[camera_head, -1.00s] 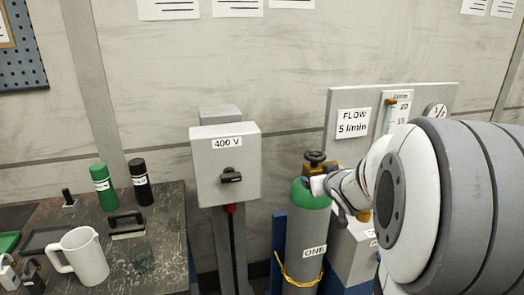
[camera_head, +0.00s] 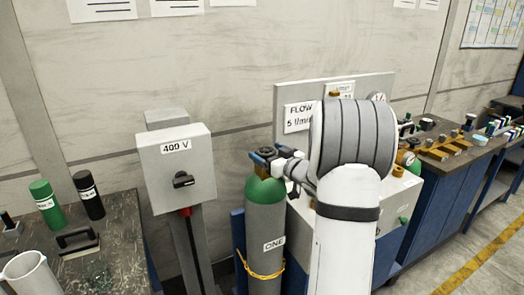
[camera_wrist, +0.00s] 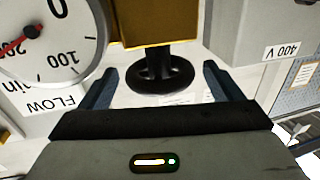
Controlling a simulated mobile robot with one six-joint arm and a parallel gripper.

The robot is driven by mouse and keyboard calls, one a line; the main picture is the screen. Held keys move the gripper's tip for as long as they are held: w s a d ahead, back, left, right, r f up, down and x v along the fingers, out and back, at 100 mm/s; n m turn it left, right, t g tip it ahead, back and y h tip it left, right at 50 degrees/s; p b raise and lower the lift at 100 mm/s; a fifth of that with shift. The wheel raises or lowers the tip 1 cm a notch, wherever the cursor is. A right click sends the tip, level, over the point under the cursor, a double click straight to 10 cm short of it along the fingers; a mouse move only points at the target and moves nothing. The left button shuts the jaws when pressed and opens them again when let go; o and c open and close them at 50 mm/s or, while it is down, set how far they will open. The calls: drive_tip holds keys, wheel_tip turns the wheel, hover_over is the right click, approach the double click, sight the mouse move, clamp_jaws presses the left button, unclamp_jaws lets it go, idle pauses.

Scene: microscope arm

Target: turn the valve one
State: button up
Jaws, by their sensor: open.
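A grey gas cylinder (camera_head: 265,228) with a green shoulder and the label ONE stands upright at the middle. Its valve, with a dark handwheel (camera_head: 266,154), is on top, partly hidden by my gripper (camera_head: 264,156). In the wrist view the black handwheel (camera_wrist: 160,76) sits between the two blue fingers of my gripper (camera_wrist: 160,68), below a brass valve body (camera_wrist: 168,22). The fingers are open, with a gap showing on each side of the wheel. My arm hides the area right of the cylinder.
A grey 400 V switch box (camera_head: 177,165) stands on a post left of the cylinder. A FLOW 5 l/min panel (camera_head: 298,117) is behind. A bench (camera_head: 120,235) with green and black bottles is at left. Another cluttered bench (camera_head: 445,165) is at right.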

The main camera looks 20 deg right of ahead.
drive_tip(key=shift+x, duration=0.75)
